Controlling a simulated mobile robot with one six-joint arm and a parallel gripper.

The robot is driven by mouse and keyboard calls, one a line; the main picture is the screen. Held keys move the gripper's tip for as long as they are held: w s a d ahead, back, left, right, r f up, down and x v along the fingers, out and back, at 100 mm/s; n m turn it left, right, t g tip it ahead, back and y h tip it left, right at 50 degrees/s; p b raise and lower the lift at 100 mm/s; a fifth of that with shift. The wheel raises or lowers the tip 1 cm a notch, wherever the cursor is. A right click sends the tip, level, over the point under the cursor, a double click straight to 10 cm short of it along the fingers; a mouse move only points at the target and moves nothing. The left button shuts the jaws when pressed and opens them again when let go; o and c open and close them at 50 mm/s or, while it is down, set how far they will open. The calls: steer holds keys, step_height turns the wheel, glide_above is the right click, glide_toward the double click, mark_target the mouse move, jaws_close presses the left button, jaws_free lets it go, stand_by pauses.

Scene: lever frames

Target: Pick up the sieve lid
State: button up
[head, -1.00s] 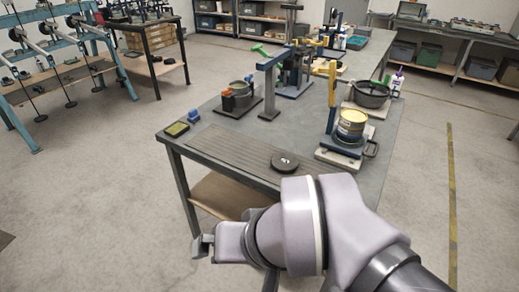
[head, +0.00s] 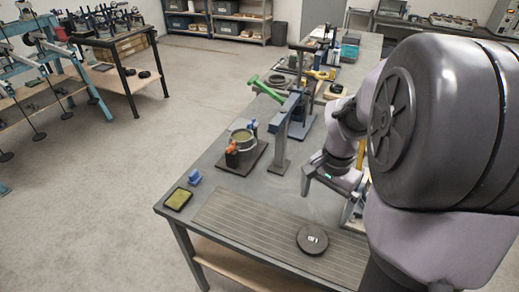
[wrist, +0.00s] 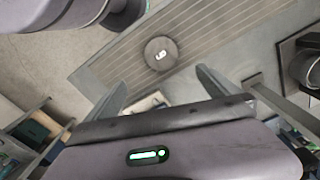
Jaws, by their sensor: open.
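The sieve lid (head: 312,240), a flat dark disc with a small pale mark or grip at its centre, lies on the ribbed mat (head: 240,222) near the front of the grey table. It also shows in the wrist view (wrist: 160,54), beyond and roughly between the fingertips. My gripper (head: 330,190) is above the table, behind the lid in the head view and partly hidden by my arm. In the wrist view my gripper (wrist: 161,80) has its two fingers spread wide with nothing between them, apart from the lid.
A pot with orange clamps (head: 242,143) stands on a dark base left of a blue-grey post (head: 285,130). My arm hides the table's right side.

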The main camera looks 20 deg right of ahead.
steer(key=b, duration=0.6)
glide_above(313, 239)
step_height(313, 239, down, 12)
steer(key=shift+s+a+f, duration=0.1)
steer(key=shift+s+a, duration=0.05)
step_height(313, 239, down, 6)
steer(key=b, duration=0.3)
steer(key=shift+r, duration=0.3)
steer(key=c, duration=1.5)
